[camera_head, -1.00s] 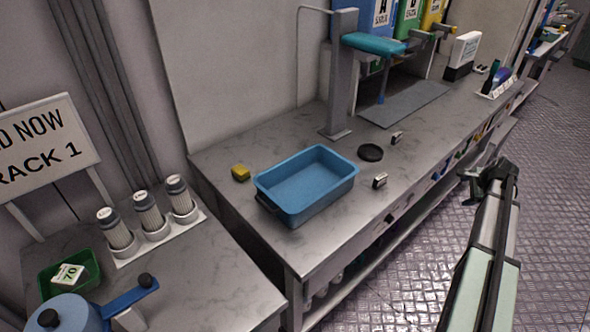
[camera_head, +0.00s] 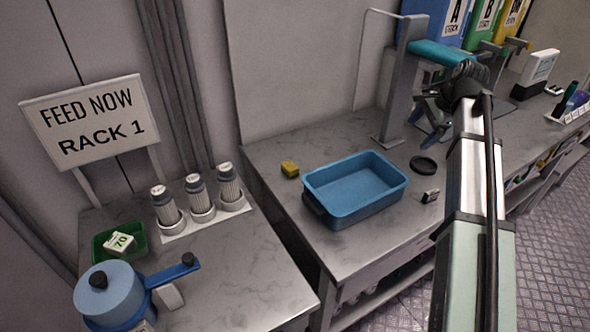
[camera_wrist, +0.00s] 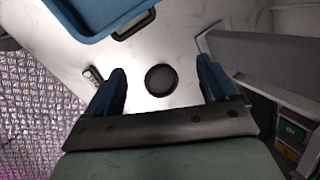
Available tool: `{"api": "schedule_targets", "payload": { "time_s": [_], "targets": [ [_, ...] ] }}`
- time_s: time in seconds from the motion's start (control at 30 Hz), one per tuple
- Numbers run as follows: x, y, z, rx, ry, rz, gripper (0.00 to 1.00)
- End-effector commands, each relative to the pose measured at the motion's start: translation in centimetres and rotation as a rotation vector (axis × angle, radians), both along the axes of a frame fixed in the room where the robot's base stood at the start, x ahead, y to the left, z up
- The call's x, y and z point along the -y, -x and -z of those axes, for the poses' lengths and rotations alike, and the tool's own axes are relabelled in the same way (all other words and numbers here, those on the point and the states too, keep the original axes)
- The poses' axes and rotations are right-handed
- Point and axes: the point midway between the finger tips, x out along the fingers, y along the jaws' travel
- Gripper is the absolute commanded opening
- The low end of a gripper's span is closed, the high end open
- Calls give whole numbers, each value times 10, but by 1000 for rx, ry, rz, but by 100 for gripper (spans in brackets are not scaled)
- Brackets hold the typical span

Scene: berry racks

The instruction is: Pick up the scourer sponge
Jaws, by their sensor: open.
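The scourer sponge (camera_head: 290,169) is a small yellow block with a darker side. It lies on the grey bench in the head view, just left of the blue tub's far left corner. My gripper (camera_head: 428,118) is above the bench, well to the right of the sponge and beyond the tub. In the wrist view my gripper (camera_wrist: 162,72) has its two blue fingers wide apart with nothing between them but bench and a dark disc below. The sponge does not show in the wrist view.
The blue tub (camera_head: 355,211) stands between sponge and gripper; its edge shows in the wrist view (camera_wrist: 95,25). A black disc (camera_head: 423,165) and a small white-and-black item (camera_head: 430,196) lie right of it. A metal post (camera_head: 398,90) rises behind. Bench left of the sponge is clear.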

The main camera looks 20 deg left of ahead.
Motion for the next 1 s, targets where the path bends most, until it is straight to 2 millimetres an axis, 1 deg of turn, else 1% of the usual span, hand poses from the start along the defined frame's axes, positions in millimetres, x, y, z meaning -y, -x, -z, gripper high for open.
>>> {"api": "schedule_targets", "payload": {
  "time_s": [0.03, 0.1, 0.17, 0.2, 0.27, 0.3, 0.43, 0.57, 0.7, 0.8, 0.9, 1.0],
  "targets": [
    [-23, 0, -3, -12, 11, -30, 87],
    [-51, 1, -4, -32, 29, -65, 87],
    [-74, 1, -3, -48, 47, -90, 87],
    [-89, 2, -2, -59, 59, -106, 87],
    [-113, 2, 0, -75, 81, -131, 87],
    [-128, 2, 1, -84, 94, -147, 87],
    [-178, 7, 6, -113, 142, -194, 87],
    [-230, 14, 10, -135, 192, -243, 87],
    [-283, 27, 15, -155, 248, -291, 87],
    [-317, 37, 18, -166, 285, -320, 87],
    [-344, 47, 20, -172, 315, -343, 87],
    [-363, 54, 21, -176, 336, -360, 87]
  ]
}}
